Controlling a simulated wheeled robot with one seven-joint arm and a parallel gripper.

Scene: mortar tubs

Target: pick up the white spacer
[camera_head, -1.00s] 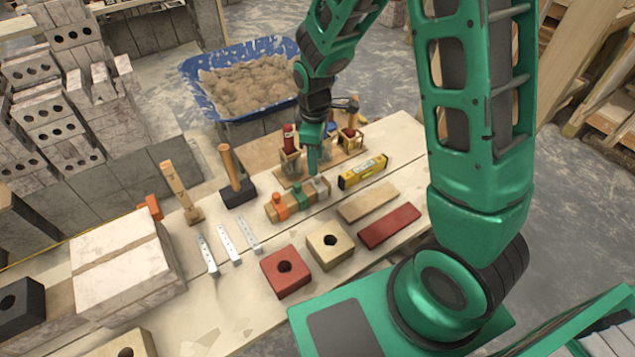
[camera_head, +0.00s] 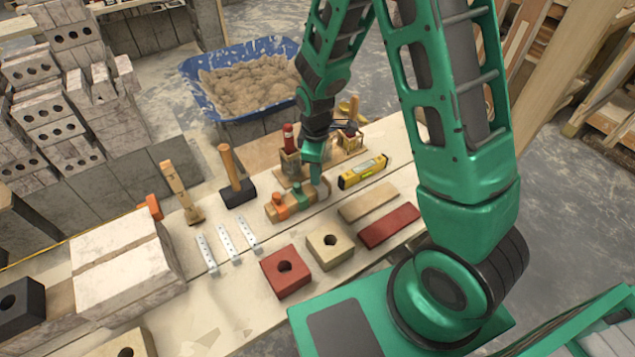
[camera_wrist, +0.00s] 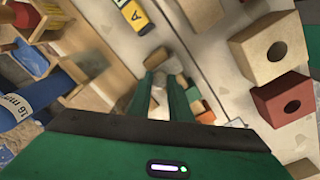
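A wooden holder (camera_head: 272,213) on the bench carries an orange spacer (camera_head: 281,212), a green spacer (camera_head: 300,198) and, at its right end, the white spacer (camera_head: 325,187). My gripper (camera_head: 314,183) is down over that right end and hides part of the white spacer. In the wrist view, the two green fingers of my gripper (camera_wrist: 163,88) stand apart. A pale grey-white piece, apparently the white spacer (camera_wrist: 160,79), shows in the gap near the fingertips. I cannot tell whether the fingers touch it.
A yellow level (camera_head: 362,171) lies just right of the holder. Wooden boxes with tools (camera_head: 290,165) stand close behind my gripper. A black-headed mallet (camera_head: 238,193) is to the left. Red (camera_head: 286,272) and beige (camera_head: 330,245) holed blocks lie in front, with metal strips (camera_head: 228,243) left of them.

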